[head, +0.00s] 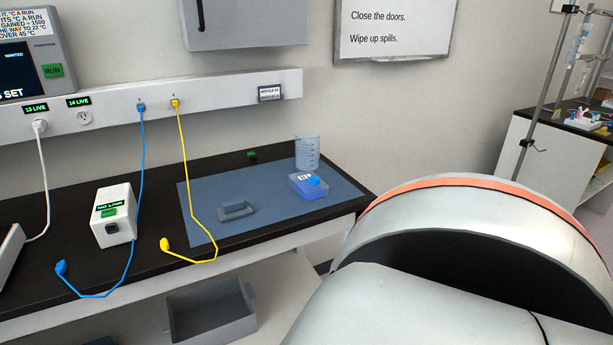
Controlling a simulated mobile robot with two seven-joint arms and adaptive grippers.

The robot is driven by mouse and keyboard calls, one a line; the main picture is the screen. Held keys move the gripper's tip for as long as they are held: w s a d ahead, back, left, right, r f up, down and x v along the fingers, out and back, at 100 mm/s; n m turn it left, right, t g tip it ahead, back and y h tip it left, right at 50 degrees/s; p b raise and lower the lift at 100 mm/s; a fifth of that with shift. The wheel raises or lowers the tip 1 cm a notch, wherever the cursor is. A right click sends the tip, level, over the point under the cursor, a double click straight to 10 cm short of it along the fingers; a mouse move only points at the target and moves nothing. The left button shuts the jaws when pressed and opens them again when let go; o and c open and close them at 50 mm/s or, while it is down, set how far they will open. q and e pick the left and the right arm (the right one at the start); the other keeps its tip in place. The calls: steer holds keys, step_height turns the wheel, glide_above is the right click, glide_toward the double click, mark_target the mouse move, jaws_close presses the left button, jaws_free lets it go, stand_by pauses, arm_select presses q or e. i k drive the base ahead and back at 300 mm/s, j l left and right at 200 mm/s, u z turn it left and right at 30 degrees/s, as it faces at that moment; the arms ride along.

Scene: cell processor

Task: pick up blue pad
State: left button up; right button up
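A flat blue pad (250,186) lies on the black bench top (160,178) in the head view. A small grey-blue block with a raised rim or handle (237,211) rests on the pad's front part. The yellow cable crosses the pad's left side. Neither of my grippers is in view.
A yellow cable (184,160) and a blue cable (142,160) hang from the wall rail, with loose plugs on the bench. A white box (115,215) stands left of the pad. A grey bin (211,312) sits below. My large white arm part fills the lower right.

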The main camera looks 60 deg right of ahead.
mark_target(239, 208)
steer(key=z, duration=1.45)
